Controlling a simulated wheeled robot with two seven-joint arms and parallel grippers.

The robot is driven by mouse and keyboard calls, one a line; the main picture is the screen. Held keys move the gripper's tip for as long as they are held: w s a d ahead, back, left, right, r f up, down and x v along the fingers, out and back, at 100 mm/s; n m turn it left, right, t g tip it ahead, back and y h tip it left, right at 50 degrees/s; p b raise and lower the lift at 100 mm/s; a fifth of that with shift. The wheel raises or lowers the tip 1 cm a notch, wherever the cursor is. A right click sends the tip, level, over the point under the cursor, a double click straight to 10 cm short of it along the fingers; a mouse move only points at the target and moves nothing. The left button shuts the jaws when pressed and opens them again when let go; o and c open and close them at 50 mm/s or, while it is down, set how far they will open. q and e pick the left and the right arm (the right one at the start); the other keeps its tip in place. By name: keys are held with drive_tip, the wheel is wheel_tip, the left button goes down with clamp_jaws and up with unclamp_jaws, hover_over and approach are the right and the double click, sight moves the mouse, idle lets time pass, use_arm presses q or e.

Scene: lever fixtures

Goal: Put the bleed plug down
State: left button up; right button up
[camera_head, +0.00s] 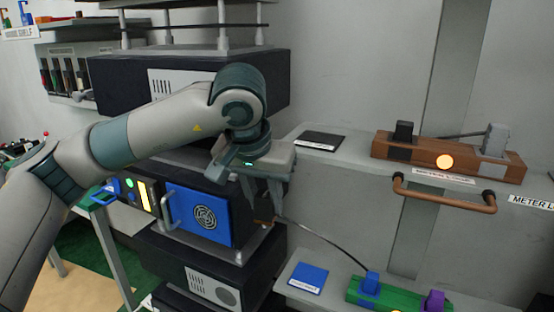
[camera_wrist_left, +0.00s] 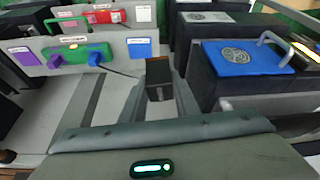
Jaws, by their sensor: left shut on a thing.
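My left gripper (camera_head: 264,200) reaches in front of the dark equipment stack, with its fingers pointing down. In the left wrist view its two fingers (camera_wrist_left: 158,100) are shut on a small dark block with a brownish top, which I take to be the bleed plug (camera_wrist_left: 158,78). No label on it can be read. The held block is mostly hidden behind the fingers in the head view. It appears held in the air, though its exact height above any surface cannot be told. My right gripper is not in view.
A black pad (camera_head: 319,140) and a brown fixture (camera_head: 440,158) with black and grey levers are on the upper shelf. Below are a blue pad (camera_head: 308,278) and a green fixture (camera_head: 395,298) with blue and purple levers. A blue panel (camera_head: 200,215) with a handle is close left of the gripper.

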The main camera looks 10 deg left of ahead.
use_arm(q)
drive_tip(key=s+a+f, duration=0.2)
drive_tip(key=a+f, duration=0.1)
drive_tip(key=f, duration=0.7)
drive_tip(key=s+a+f+n, duration=0.1)
drive_tip(key=s+a+f, duration=0.2)
drive_tip(key=f, duration=0.8)
drive_tip(key=s+a+f+n, duration=0.1)
drive_tip(key=a+f, duration=0.4)
drive_tip(key=f, duration=0.6)
drive_tip(key=shift+s+f+y, duration=0.15)
drive_tip(key=shift+s+y, duration=0.25)
drive_tip(key=shift+s, duration=0.45)
drive_tip(key=shift+d, duration=0.1)
